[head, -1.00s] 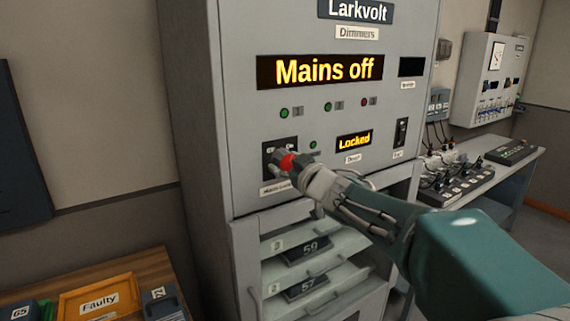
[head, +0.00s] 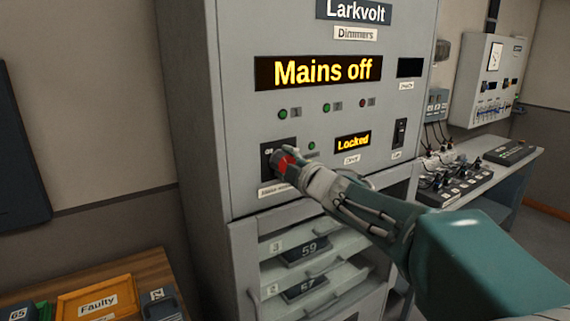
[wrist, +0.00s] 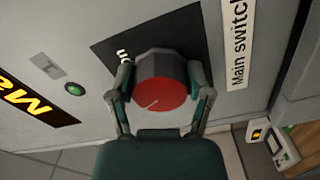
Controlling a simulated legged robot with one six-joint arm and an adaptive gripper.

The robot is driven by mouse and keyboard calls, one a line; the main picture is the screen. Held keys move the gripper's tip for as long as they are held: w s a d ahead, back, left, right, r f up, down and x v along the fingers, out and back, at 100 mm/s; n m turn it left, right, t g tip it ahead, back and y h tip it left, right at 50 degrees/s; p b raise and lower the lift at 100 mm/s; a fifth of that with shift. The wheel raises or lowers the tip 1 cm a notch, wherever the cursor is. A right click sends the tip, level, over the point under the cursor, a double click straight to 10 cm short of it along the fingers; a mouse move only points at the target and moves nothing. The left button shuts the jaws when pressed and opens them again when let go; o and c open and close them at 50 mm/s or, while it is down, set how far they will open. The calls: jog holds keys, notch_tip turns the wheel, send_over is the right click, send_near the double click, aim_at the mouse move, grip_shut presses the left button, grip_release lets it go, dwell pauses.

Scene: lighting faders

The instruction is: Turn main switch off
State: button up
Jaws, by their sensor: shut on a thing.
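The main switch is a knob with a red face and dark sides (wrist: 165,80), on a black plate (head: 268,150) low on the left of the grey dimmer cabinet's front. A "Main switch" label (wrist: 238,45) is beside it in the wrist view. My gripper (wrist: 160,88) is shut on the knob, one finger on each side. In the head view my gripper (head: 290,167) covers much of the knob. A pale line marks the red face. The cabinet's display (head: 320,71) reads "Mains off". A smaller display (head: 353,142) reads "Locked".
Below the switch are shelves with numbered modules (head: 308,250) behind the cabinet's open front. A rocker switch (head: 400,132) is at right on the panel. A wooden table with an orange "Faulty" tray (head: 75,306) is at lower left. A bench with equipment (head: 465,185) stands right.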

jog(key=shift+a+f+n, duration=0.1)
jog(key=shift+f+n, duration=0.1)
jog(key=shift+n, duration=1.5)
jog(key=o, duration=0.9)
jog(key=shift+s, duration=0.1)
jog(key=shift+o, duration=1.2)
jog(key=shift+a, duration=0.1)
jog(key=shift+r, duration=0.1)
